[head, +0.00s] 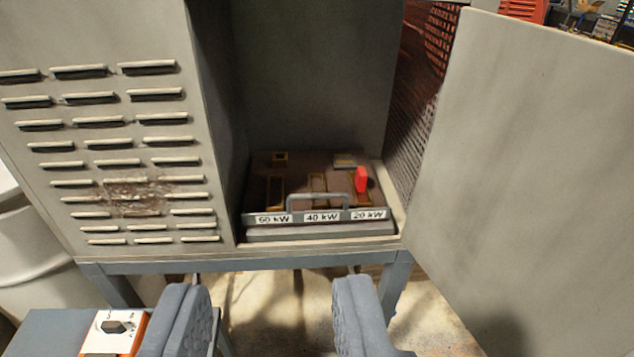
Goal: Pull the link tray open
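The link tray (264,228) sits inside the open grey cabinet, low on its floor. Its front edge carries labels reading 60 kW, 40 kW and 20 kW. A grey bar handle (319,197) arches up at the middle of the front. Brown slots lie on the tray's top, and a red piece (361,179) stands at the right, behind the 20 kW label. My gripper (270,312) is open and empty at the bottom of the view, with its two padded fingers wide apart. It is apart from the tray, which shows above and between the fingers.
The cabinet's louvred panel (110,150) stands at the left and its open door (540,170) at the right. A blue-grey stand (250,264) carries the cabinet. An orange and white box with a black knob (114,332) is at the lower left, near a pale drum (35,245).

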